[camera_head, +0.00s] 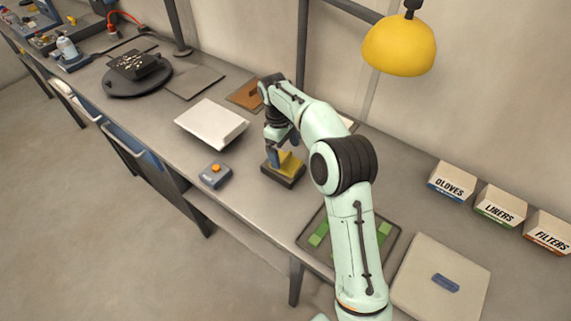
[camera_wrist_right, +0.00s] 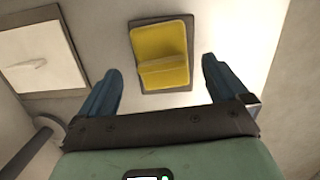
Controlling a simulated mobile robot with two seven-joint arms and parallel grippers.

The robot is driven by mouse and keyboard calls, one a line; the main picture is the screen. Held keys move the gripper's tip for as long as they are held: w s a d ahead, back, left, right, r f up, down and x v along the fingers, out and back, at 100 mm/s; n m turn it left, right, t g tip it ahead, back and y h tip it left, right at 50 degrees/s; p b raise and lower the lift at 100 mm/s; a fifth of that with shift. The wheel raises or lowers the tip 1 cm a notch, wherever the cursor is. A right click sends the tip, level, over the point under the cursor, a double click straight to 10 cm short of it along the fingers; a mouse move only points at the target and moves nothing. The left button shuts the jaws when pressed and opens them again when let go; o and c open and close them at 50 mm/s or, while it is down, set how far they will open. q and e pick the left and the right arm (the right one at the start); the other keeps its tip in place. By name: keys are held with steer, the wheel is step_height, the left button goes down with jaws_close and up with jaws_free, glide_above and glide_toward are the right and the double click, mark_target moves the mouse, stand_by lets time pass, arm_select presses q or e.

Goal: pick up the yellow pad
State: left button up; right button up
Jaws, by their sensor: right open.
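The yellow pad (camera_head: 291,166) sits on a small dark holder (camera_head: 285,181) on the workbench. In the right wrist view the yellow pad (camera_wrist_right: 160,42) lies ahead between the fingers, with a raised step on its near part. The holder's rim (camera_wrist_right: 136,22) shows around it. My right gripper (camera_head: 278,152) is over the pad, pointing down. In the wrist view its two blue fingers (camera_wrist_right: 161,68) are spread apart, one on each side of the pad, with nothing gripped. In the head view the gripper hides part of the pad. My left gripper is not in view.
A white box (camera_head: 211,122) and a grey device with an orange button (camera_head: 214,175) stand left of the holder. A tray with green pieces (camera_head: 316,228) lies in front. A yellow lamp (camera_head: 399,45) hangs above. Labelled bins (camera_head: 451,182) stand at right.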

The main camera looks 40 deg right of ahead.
mark_target(286, 156)
steer(key=f, duration=0.3)
steer(key=shift+s+f+b, duration=0.3)
steer(key=shift+s+f, duration=0.05)
steer(key=shift+f, duration=0.05)
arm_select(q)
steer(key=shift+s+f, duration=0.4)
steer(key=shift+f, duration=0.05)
arm_select(e)
steer(key=c, duration=1.1)
steer(key=shift+o, duration=0.2)
steer(key=shift+w+r, duration=0.1)
steer(key=shift+r, duration=0.05)
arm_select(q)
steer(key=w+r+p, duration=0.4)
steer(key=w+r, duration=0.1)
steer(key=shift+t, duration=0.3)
arm_select(e)
step_height(286, 156, up, 20)
